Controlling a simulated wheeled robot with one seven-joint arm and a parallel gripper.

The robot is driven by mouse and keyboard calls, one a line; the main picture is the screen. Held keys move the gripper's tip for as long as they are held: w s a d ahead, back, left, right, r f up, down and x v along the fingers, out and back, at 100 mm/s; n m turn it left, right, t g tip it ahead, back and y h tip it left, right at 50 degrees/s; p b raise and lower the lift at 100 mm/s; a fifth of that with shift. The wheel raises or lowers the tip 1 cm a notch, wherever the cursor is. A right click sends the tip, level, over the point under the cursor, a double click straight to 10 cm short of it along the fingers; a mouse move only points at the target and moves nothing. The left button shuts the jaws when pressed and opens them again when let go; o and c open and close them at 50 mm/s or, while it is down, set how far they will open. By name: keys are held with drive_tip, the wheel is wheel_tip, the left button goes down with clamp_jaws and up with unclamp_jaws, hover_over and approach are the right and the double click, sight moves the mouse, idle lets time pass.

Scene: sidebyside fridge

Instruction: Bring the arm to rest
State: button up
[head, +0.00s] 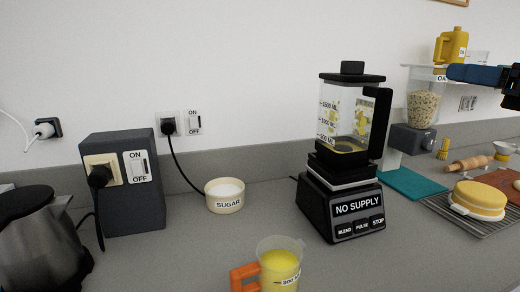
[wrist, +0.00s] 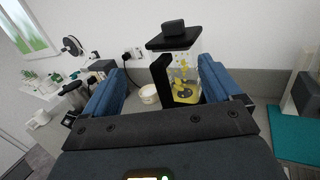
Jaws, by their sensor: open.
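My gripper (head: 478,74) shows at the right edge of the head view, raised in the air at about the height of the dispenser's top. One blue finger points left; the dark wrist is cut off by the edge. In the wrist view my gripper (wrist: 161,68) has its two blue fingers wide apart, with nothing held between them. The blender (wrist: 183,92) shows beyond and between the fingers; it stands upright on the counter in the head view (head: 342,205). The rest of my arm is out of view.
A dispenser of grain (head: 424,106) with a yellow jug (head: 451,46) on top stands near my gripper. The counter also holds a kettle (head: 40,245), a switch box (head: 150,205), a sugar bowl (head: 225,203), a measuring cup (head: 280,270) and a yellow cake (head: 479,198) on a rack.

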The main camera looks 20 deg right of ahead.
drive_tip(key=s+a+f+m+t+y, duration=0.1)
drive_tip(key=a+f+m+t+y, duration=0.2)
drive_tip(key=a, duration=0.4)
drive_tip(key=s+a+f+m+y, duration=0.1)
drive_tip(key=a+f+m+y, duration=0.25)
drive_tip(key=a, duration=0.35)
drive_tip(key=s+a+f+m+t+h, duration=0.75)
drive_tip(key=f+m+h, duration=0.3)
drive_tip(key=m, duration=0.85)
drive_tip(key=s+a+f+m+g+h, duration=0.3)
drive_tip(key=s+f+m+h, duration=0.1)
drive_tip(key=s+f+m, duration=0.2)
drive_tip(key=s+a+f+m+g+h, duration=0.2)
drive_tip(key=s+a+f+m+h, duration=0.1)
drive_tip(key=s+f+m, duration=0.3)
drive_tip(key=s+f+m+g+y, duration=0.1)
drive_tip(key=s+f+g, duration=0.2)
drive_tip(key=s, duration=0.5)
drive_tip(key=s+f+m+g+y, duration=0.1)
drive_tip(key=s+f+g, duration=0.3)
drive_tip(key=s, duration=0.4)
drive_tip(key=shift+a+f+m+y, duration=0.15)
drive_tip(key=shift+f+m+y, duration=0.15)
drive_tip(key=shift+f+m, duration=0.35)
